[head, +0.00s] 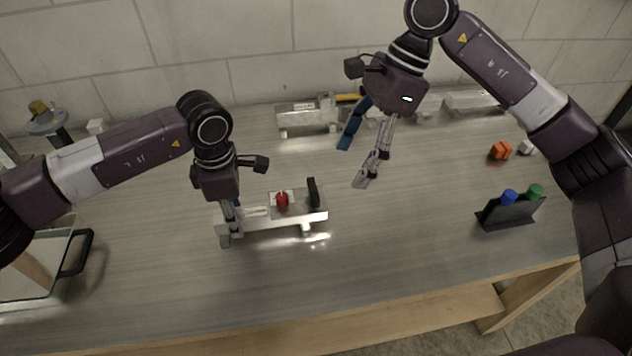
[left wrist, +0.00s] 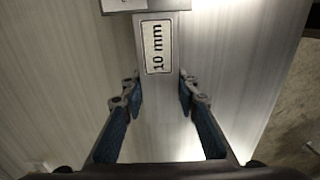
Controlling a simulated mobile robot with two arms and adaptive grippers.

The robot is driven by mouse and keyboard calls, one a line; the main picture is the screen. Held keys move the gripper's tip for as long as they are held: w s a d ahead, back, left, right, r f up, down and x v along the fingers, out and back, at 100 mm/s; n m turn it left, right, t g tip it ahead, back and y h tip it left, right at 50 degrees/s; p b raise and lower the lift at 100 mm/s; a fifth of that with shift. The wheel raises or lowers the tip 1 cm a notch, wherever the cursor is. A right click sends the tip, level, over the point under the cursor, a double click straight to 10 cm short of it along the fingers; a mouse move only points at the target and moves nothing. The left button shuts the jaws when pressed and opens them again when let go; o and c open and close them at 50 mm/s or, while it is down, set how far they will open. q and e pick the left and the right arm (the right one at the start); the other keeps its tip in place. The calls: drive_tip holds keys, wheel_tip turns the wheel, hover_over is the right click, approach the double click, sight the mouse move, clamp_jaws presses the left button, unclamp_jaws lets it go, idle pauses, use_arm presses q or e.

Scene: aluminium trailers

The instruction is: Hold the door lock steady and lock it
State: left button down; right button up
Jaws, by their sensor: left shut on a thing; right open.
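The door lock is mounted on an aluminium profile (head: 262,224) near the middle of the table. It has a red knob (head: 282,200) and an upright black handle (head: 313,192) on a grey plate. My left gripper (head: 231,235) is shut on the left end of the aluminium profile. In the left wrist view the fingers lie on both sides of the profile, which bears a "10 mm" label (left wrist: 157,46). My right gripper (head: 364,181) is open and empty, above the table to the right of the black handle, apart from the lock.
Orange blocks (head: 500,151) and a black holder (head: 510,213) with blue and green tops stand at right. A tray (head: 75,255) is at left. The table's front is clear.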

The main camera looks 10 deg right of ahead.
sight(314, 189)
drive_tip(key=shift+t, duration=0.5)
drive_tip(key=a+f, duration=0.2)
drive_tip(key=w+a+f, duration=0.1)
drive_tip(key=a+f, duration=0.1)
drive_tip(key=f, duration=0.1)
drive_tip(key=w+a+f, duration=0.1)
drive_tip(key=a+f, duration=0.1)
drive_tip(key=f, duration=0.1)
drive_tip(key=shift+w+a+f, duration=0.1)
drive_tip(key=shift+a+f, duration=0.1)
drive_tip(key=shift+a, duration=0.05)
drive_tip(key=c, duration=1.2)
drive_tip(key=shift+o, duration=0.2)
